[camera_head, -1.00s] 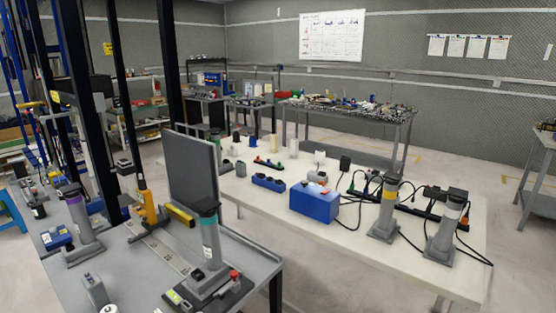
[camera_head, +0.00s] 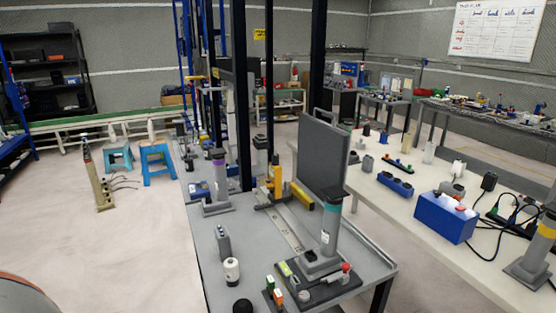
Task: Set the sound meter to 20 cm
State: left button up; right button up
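A yellow upright device (camera_head: 277,180), likely the sound meter, stands at the far end of a pale scale strip (camera_head: 284,230) on the grey bench (camera_head: 345,283). The strip's marks are too small to read. A grey upright panel (camera_head: 324,157) stands just right of the device, with a yellow bar (camera_head: 301,196) by its lower left edge. A grey post with a teal band (camera_head: 330,222) stands on a dark base at the near end of the strip. Neither of my grippers is in view.
A post with a purple band (camera_head: 219,180) stands farther back. A cream table (camera_head: 395,215) with a blue box (camera_head: 446,217) is at right.

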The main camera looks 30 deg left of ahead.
aim_at(279, 196)
jog(key=k+j, duration=0.15)
jog(key=j, duration=0.2)
jog(key=k+j, duration=0.15)
jog(key=j, duration=0.15)
jog(key=k+j, duration=0.15)
jog(key=j, duration=0.2)
jog(key=k+j, duration=0.15)
jog(key=j, duration=0.2)
jog(key=j+z, duration=0.1)
jog(key=j, duration=0.85)
jog(key=i+j, duration=0.15)
jog(key=j, duration=0.2)
jog(key=i+j, duration=0.15)
jog(key=j, duration=0.25)
jog(key=i+j, duration=0.15)
jog(key=j, duration=0.2)
jog(key=i+j, duration=0.15)
jog(key=j, duration=0.25)
jog(key=i+j+z, duration=0.1)
jog(key=j, duration=0.25)
jog(key=i, duration=0.1)
